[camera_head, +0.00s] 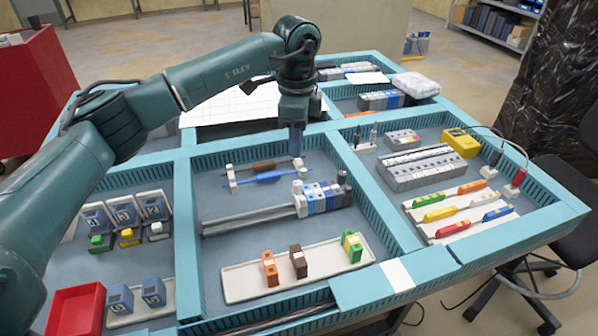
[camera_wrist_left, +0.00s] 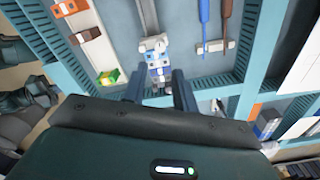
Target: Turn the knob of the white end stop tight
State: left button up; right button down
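The white end stop (camera_head: 298,189) stands at the left end of a row of white, grey and blue terminal blocks (camera_head: 322,198) on a metal rail (camera_head: 248,220). In the left wrist view the white end stop (camera_wrist_left: 155,45) is at the far end of the row, with a small rounded part on top. My left gripper (camera_head: 297,150) points down above and behind the row, apart from it. Its two fingers (camera_wrist_left: 159,78) are spread with nothing held between them, and the near blocks show in the gap. My right gripper is not in view.
A blue and a brown tool (camera_head: 268,177) lie on white holders behind the rail. A white tray (camera_head: 240,282) with orange, brown and green blocks is in front. Teal dividers (camera_head: 185,235) bound the compartment. A dark-topped grey piece (camera_head: 342,182) stands at the row's right end.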

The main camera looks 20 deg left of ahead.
aim_at(297, 183)
pick_arm(q)
notch_tip(297, 183, down, 11)
jog(key=shift+r+p, duration=0.15)
jog(key=shift+p, duration=0.3)
jog(key=shift+c, duration=0.6)
grip_shut()
